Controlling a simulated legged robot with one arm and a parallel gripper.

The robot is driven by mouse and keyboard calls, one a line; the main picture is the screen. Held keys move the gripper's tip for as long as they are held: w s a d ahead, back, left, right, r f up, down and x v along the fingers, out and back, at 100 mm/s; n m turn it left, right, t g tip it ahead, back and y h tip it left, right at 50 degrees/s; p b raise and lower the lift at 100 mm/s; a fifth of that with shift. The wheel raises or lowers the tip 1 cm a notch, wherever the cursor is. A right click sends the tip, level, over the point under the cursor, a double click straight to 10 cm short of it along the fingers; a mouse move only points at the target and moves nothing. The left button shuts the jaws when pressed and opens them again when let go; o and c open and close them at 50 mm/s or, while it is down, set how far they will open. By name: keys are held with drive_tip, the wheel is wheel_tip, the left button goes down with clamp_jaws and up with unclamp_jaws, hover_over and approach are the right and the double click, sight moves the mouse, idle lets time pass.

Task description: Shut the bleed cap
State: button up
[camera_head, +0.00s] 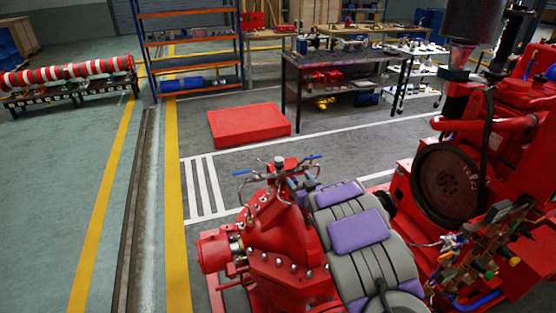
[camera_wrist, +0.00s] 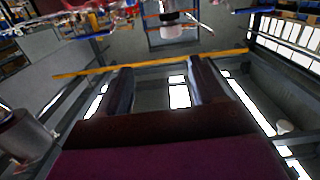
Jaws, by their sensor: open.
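A red pump casing (camera_head: 275,245) stands in the lower middle of the head view. On its top is a small metal fitting (camera_head: 279,163) with thin pipes and blue-tipped levers to either side. I cannot tell which small part is the bleed cap, or whether it is open or shut. My gripper (camera_wrist: 160,78) shows in the wrist view with its two dark fingers apart and nothing between them. My grey and purple arm lies just right of the casing in the head view. My fingertips cannot be made out there.
A red engine with a dark flywheel (camera_head: 448,184) and a cluster of valves stands at the right. A low red block (camera_head: 249,125) lies on the floor behind the pump. A dark workbench (camera_head: 345,67) and a blue shelf rack (camera_head: 190,42) stand farther back.

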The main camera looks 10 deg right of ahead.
drive_tip(key=a+y, duration=0.1)
drive_tip(key=b, duration=0.4)
approach(278, 157)
drive_tip(key=shift+t, duration=0.3)
drive_tip(key=x, duration=0.5)
drive_tip(key=f+x, duration=0.1)
drive_tip(key=x, duration=0.2)
drive_tip(key=shift+w+a, duration=0.1)
drive_tip(key=shift+w, duration=0.2)
drive_tip(key=shift+x, duration=1)
drive_tip(key=shift+r, duration=0.1)
drive_tip(key=c, duration=1)
